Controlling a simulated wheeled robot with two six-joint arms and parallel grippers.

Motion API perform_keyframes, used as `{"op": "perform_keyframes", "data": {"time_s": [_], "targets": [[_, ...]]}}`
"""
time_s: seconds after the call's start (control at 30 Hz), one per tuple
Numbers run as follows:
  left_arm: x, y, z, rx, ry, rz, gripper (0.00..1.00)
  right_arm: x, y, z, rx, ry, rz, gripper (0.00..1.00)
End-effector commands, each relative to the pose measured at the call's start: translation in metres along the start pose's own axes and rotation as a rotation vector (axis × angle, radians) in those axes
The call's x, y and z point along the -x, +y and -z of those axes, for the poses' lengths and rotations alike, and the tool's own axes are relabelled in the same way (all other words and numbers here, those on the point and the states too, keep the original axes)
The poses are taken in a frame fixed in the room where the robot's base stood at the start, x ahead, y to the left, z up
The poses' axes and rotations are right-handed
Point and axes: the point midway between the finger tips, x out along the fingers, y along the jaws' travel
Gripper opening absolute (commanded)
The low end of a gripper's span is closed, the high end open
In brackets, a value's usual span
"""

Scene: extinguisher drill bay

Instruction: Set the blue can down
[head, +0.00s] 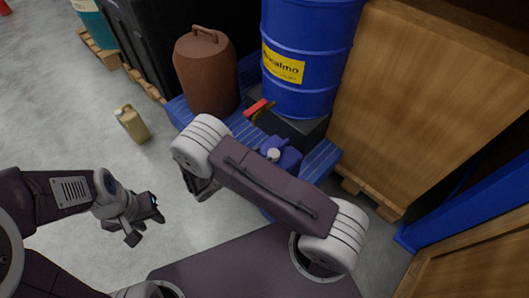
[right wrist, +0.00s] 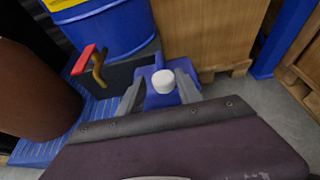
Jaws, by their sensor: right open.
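The blue can (head: 288,154) with a white cap shows behind my right arm in the head view. It appears to be upright at the blue ridged pallet, though its base is hidden. It also shows in the right wrist view as a blue can (right wrist: 158,99) under its white cap. My right gripper (right wrist: 161,86) is open, with one finger on each side of the can. I cannot tell whether the fingers touch it. In the head view my right arm hides this gripper. My left gripper (head: 146,222) is open and empty above the grey floor, far from the can.
A blue drum (head: 308,50) with a yellow label stands on a dark block behind the can. A red-handled brass tap (head: 260,110) juts out there. A brown jug (head: 206,75) stands on the blue pallet (head: 322,160). A wooden crate (head: 420,90) is right.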

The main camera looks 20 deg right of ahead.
Motion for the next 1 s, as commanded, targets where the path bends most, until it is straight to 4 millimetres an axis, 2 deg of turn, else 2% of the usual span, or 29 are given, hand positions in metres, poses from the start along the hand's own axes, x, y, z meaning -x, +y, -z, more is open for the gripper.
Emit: {"op": "perform_keyframes", "data": {"time_s": [0.07,0.17,0.23,0.3,0.4,0.5,0.63,0.73,1.0], "targets": [[0.0,0.0,0.0,0.0,0.0,0.0,0.36,-0.002,-0.007,-0.005,-0.034,0.026,0.038,0.41],[0.0,0.0,0.0,0.0,0.0,0.0,0.36,-0.005,-0.043,-0.019,-0.197,0.149,0.208,0.41],[0.0,0.0,0.0,0.0,0.0,0.0,0.36,0.003,-0.08,-0.028,-0.405,0.288,0.392,0.41],[0.0,0.0,0.0,0.0,0.0,0.0,0.36,0.02,-0.111,-0.032,-0.662,0.434,0.583,0.41],[0.0,0.0,0.0,0.0,0.0,0.0,0.36,0.051,-0.131,-0.037,-1.062,0.614,0.811,0.41],[-0.001,0.0,0.0,0.0,0.0,0.0,0.36,0.072,-0.131,-0.047,-1.421,0.734,0.963,0.41],[-0.001,0.0,0.0,0.0,0.0,0.0,0.36,0.082,-0.125,-0.06,-1.716,0.808,1.058,0.41],[0.0,0.0,0.0,0.0,0.0,0.0,0.36,0.084,-0.123,-0.064,-1.798,0.825,1.081,0.41],[0.001,0.0,0.0,0.0,0.0,0.0,0.36,0.085,-0.122,-0.065,-1.8,0.826,1.083,0.41]]}}
